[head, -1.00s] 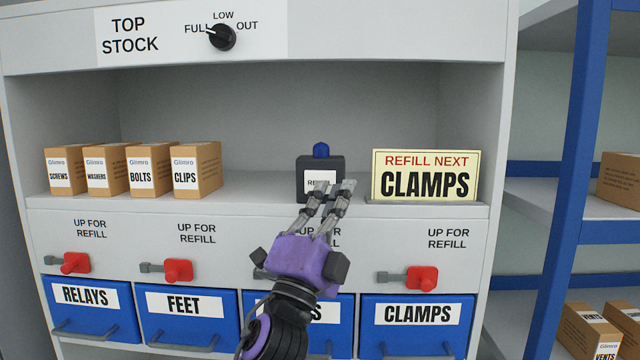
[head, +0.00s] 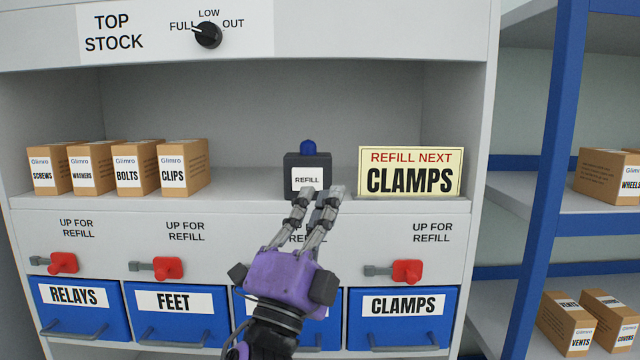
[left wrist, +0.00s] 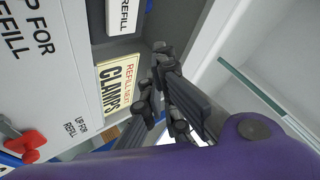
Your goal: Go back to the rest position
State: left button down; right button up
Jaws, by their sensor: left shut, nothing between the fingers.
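My left gripper (head: 318,198) is purple with grey fingers. It is shut and empty in front of the shelf, just below the dark REFILL box (head: 308,177) with its blue top button. The fingers look apart from the box, though the depth is hard to judge. In the left wrist view the shut fingers (left wrist: 155,88) show beside the yellow CLAMPS sign (left wrist: 122,84). The gripper covers part of a blue bin (head: 240,305) and its lever below the shelf. My right gripper is in neither view.
Boxes of screws, washers, bolts and clips (head: 184,166) stand on the shelf at left. The REFILL NEXT CLAMPS sign (head: 410,172) stands at right. Red levers (head: 406,271) sit above the blue bins (head: 398,318). The dial (head: 207,35) points toward FULL. A blue-framed rack (head: 540,180) stands at right.

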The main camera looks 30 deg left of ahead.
pick_arm(q)
jog(key=w+d+f+n+g+h, duration=0.1)
jog(key=w+f+n+g, duration=0.15)
jog(key=f, duration=0.45)
jog(key=w+d+f+n+g+h, duration=0.1)
jog(key=w+f+n, duration=0.1)
jog(key=w+f, duration=0.35)
jog(key=s+d+f+n+g+h, duration=0.1)
jog(key=s+f+g, duration=0.1)
jog(key=f, duration=0.8)
jog(key=s+f+n+g, duration=0.2)
jog(key=f+g, duration=0.1)
jog(key=f, duration=0.8)
jog(key=s+d+f+n+g+h+p, duration=0.15)
jog(key=s+f, duration=0.45)
jog(key=f, duration=0.6)
jog(key=s+d+f+n+g, duration=0.2)
jog(key=s+f+g, duration=0.1)
jog(key=s+f, duration=0.6)
jog(key=s+d+f+n+g, duration=0.2)
jog(key=s+f+g, duration=0.2)
jog(key=s+f, duration=0.6)
jog(key=s, duration=0.5)
jog(key=shift+f+p, duration=0.25)
jog(key=shift+p, duration=0.15)
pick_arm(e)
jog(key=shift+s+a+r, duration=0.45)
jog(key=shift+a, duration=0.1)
pick_arm(q)
jog(key=shift+s+d, duration=0.1)
